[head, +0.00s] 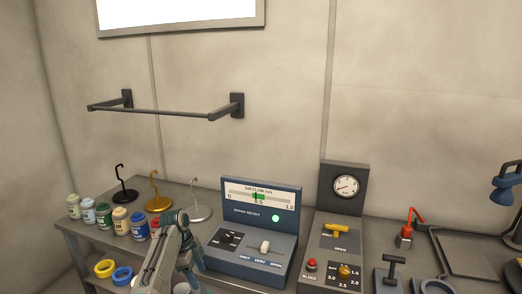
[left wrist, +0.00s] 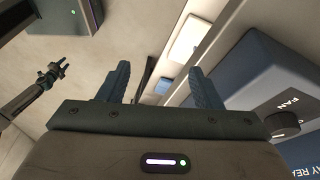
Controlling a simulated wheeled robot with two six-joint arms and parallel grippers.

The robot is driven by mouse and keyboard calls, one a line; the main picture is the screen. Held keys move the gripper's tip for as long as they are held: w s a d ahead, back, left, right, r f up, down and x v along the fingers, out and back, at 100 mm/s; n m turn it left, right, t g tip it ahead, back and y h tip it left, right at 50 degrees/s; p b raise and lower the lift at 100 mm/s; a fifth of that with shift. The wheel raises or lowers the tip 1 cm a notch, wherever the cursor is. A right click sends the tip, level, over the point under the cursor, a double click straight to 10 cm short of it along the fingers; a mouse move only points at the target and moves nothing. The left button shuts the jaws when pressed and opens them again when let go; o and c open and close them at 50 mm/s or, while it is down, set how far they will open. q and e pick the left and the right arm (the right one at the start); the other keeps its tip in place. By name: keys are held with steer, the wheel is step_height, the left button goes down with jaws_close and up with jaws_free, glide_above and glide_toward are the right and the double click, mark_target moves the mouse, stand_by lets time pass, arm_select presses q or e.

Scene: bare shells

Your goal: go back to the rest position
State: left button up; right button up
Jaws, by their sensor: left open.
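My left arm (head: 172,248) rises from the bottom edge of the head view, in front of the bench and left of the blue console. Its jaws are hard to make out there. In the left wrist view my left gripper (left wrist: 158,88) shows its two dark blue fingers spread apart, with nothing between them. The gripper is open and empty.
A blue console (head: 255,262) with a lit green lamp stands beside the arm. Several paint jars (head: 103,215) and hook stands, including a gold one (head: 158,203), are close by. A wall rail (head: 160,112) juts out above. A gauge panel (head: 343,188) stands farther right.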

arm_select(q)
steer(key=s+a+f+n+t+y, duration=0.1)
steer(key=s+a+f+n, duration=0.2)
steer(key=s+f+n, duration=0.55)
steer(key=s+a+f+n+t+y, duration=0.15)
steer(key=s+f, duration=0.35)
steer(key=s, duration=0.8)
steer(key=s+a+r+n+t+y, duration=0.1)
steer(key=s+r+n, duration=0.3)
steer(key=s, duration=0.9)
steer(key=s+a+r+n+t+y, duration=0.15)
steer(key=s+r+n, duration=0.25)
steer(key=s, duration=0.9)
step_height(320, 180, down, 32)
steer(key=a+g+b, duration=0.2)
steer(key=a+b, duration=0.1)
steer(key=s+a+f+g+h+b, duration=0.1)
steer(key=s+f+b, duration=0.1)
steer(key=s+f, duration=1.6)
step_height(320, 180, down, 4)
steer(key=shift+s+f, duration=0.1)
steer(key=shift+s, duration=0.05)
arm_select(e)
step_height(320, 180, down, 5)
steer(key=shift+r, duration=0.1)
